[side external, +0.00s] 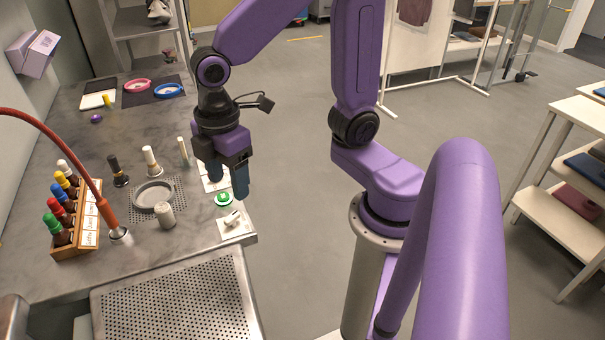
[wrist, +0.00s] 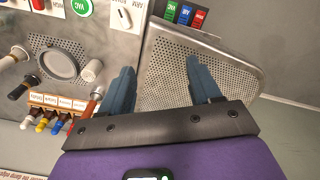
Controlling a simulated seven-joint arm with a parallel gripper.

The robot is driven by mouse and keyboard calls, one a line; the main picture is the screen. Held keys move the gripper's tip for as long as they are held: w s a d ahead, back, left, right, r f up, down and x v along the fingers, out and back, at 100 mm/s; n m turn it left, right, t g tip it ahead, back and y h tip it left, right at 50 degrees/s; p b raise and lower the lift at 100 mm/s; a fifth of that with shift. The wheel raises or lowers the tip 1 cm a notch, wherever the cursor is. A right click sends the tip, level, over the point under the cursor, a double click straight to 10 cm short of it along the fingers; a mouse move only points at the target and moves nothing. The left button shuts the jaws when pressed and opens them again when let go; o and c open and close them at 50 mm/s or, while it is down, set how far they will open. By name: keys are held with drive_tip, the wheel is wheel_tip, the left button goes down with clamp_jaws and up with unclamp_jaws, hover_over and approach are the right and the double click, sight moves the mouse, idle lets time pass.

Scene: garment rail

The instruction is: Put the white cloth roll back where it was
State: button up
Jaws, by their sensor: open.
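The pale, whitish cloth roll (side external: 165,215) seems to be the short cylinder standing on the grey counter, in front of and beside the round metal dish (side external: 153,195). It also shows in the wrist view (wrist: 91,70), left of my fingers, near the dish (wrist: 58,65). My gripper (side external: 228,187) is open and empty, with fingers pointing down above the counter's right edge. It is to the right of the roll and apart from it. In the wrist view my open fingers (wrist: 160,66) have the perforated tray behind them.
A wooden rack (side external: 84,222) of colour-capped bottles and a red curved hose (side external: 75,140) stand left of the roll. Upright brushes (side external: 150,160) stand behind the dish. A green button (side external: 224,198) and a switch plate (side external: 234,222) lie near the edge. The perforated tray (side external: 178,300) is in front.

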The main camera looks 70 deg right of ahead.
drive_tip(key=s+d+m, duration=0.1)
drive_tip(key=s+d, duration=0.4)
drive_tip(key=s, duration=0.7)
drive_tip(key=shift+d+f+m, duration=0.15)
drive_tip(key=shift+d+m, duration=0.05)
drive_tip(key=shift+m, duration=0.1)
idle(1.2)
